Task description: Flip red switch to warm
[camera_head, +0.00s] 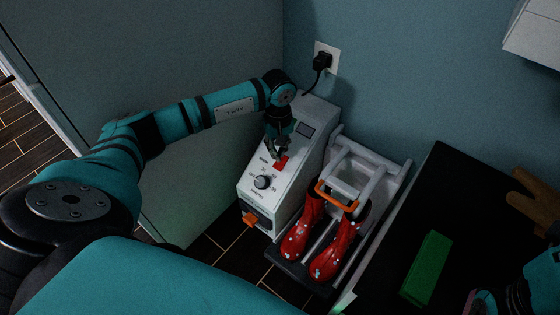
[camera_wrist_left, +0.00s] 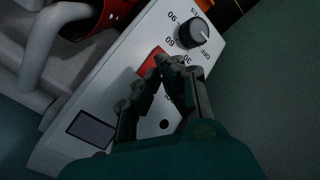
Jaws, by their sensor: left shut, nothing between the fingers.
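A red switch (camera_head: 281,162) sits on the sloped top panel of a white boot dryer unit (camera_head: 315,125), between a black dial (camera_head: 262,182) and a small grey screen (camera_head: 305,129). My left gripper (camera_head: 277,155) is shut and empty, right at the switch. In the left wrist view its fingertips (camera_wrist_left: 164,66) are over the red switch (camera_wrist_left: 151,62) and partly hide it; I cannot tell whether they touch it. The switch's position and its labels are not readable. The dial also shows in the left wrist view (camera_wrist_left: 191,33). Only part of my right gripper (camera_head: 482,302) shows at the lower right edge.
Red spotted boots (camera_head: 299,240) stand on the dryer's base, beside white tubes and an orange handle (camera_head: 337,195). A black plug (camera_head: 322,60) is in the wall outlet. A dark counter (camera_head: 420,215) with a green block (camera_head: 427,268) is at the right. A grey panel stands left of the dryer.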

